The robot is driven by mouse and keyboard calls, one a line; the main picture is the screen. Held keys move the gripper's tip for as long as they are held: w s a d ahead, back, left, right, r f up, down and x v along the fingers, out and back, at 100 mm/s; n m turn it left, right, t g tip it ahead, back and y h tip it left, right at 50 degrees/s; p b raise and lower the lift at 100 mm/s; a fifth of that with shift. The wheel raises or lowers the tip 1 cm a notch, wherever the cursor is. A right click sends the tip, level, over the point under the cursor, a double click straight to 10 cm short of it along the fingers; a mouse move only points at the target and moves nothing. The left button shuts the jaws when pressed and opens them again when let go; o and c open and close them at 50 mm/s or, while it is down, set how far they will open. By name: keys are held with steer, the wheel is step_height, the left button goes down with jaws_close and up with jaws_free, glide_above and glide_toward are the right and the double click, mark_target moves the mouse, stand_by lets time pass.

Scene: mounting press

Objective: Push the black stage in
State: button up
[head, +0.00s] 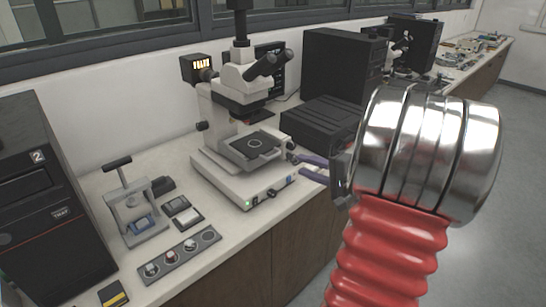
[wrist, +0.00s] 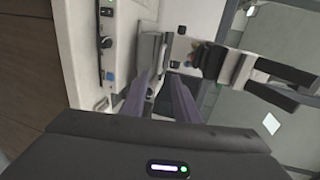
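The dark stage (head: 258,146) with a ring on its top sits on the white microscope's base (head: 232,183), below the objective. In the wrist view, a grey slab that seems to be the stage (wrist: 149,47) lies beyond the fingers. My gripper (head: 300,164) is to the right of the stage in the head view, close to the knobs on its side. In the wrist view, my gripper's two purple fingers (wrist: 162,86) stand apart with no object held between them. I cannot tell whether a fingertip touches the stage or its knobs.
The microscope's eyepieces (head: 268,65) rise above the stage. A black box (head: 322,126) stands right of the microscope. A small press (head: 133,212) and a sample strip (head: 180,258) are at the left. The bench front edge runs below.

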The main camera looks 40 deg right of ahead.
mark_target(274, 156)
steer(key=shift+w+a, duration=0.1)
steer(key=shift+w, duration=0.05)
steer(key=x, duration=1.3)
steer(key=shift+w+a, duration=0.1)
steer(key=shift+w, duration=0.2)
steer(key=shift+c, duration=0.5)
